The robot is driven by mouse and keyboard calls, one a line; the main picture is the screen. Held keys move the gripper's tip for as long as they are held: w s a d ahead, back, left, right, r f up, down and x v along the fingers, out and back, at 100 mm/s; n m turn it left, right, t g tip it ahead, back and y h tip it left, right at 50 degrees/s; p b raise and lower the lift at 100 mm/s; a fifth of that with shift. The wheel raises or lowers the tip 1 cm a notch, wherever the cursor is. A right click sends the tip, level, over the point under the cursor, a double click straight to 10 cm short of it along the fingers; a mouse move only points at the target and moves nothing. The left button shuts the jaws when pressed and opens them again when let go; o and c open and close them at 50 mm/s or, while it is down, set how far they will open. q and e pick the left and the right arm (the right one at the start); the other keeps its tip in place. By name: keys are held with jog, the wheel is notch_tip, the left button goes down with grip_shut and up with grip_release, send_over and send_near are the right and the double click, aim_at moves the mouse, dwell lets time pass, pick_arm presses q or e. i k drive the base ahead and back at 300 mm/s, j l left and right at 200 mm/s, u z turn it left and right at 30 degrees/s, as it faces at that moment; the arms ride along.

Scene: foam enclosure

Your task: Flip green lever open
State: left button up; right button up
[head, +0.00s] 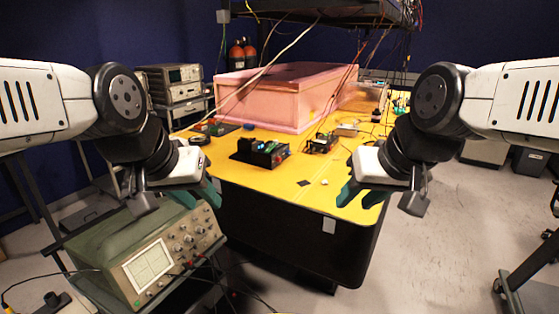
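I cannot make out a green lever in the head view. A pink foam enclosure (255,104) stands on the yellow table top (300,176), toward its back. My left gripper (199,196) is at the table's left front corner, with two teal fingers apart and nothing between them. My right gripper (360,195) is over the table's right front edge, its teal fingers also apart and empty. Both grippers are well short of the enclosure.
Black electronic modules (262,152) and a second small module (322,143) sit on the table before the enclosure. Cables hang from an overhead rack (340,10). An oscilloscope (150,262) stands at front left. Open floor (450,240) lies to the right.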

aim_at(271, 148)
jog(key=i+j, duration=0.15)
jog(key=i, duration=0.4)
jog(key=i+l+z, duration=0.25)
jog(key=i, duration=0.35)
jog(key=j, duration=0.1)
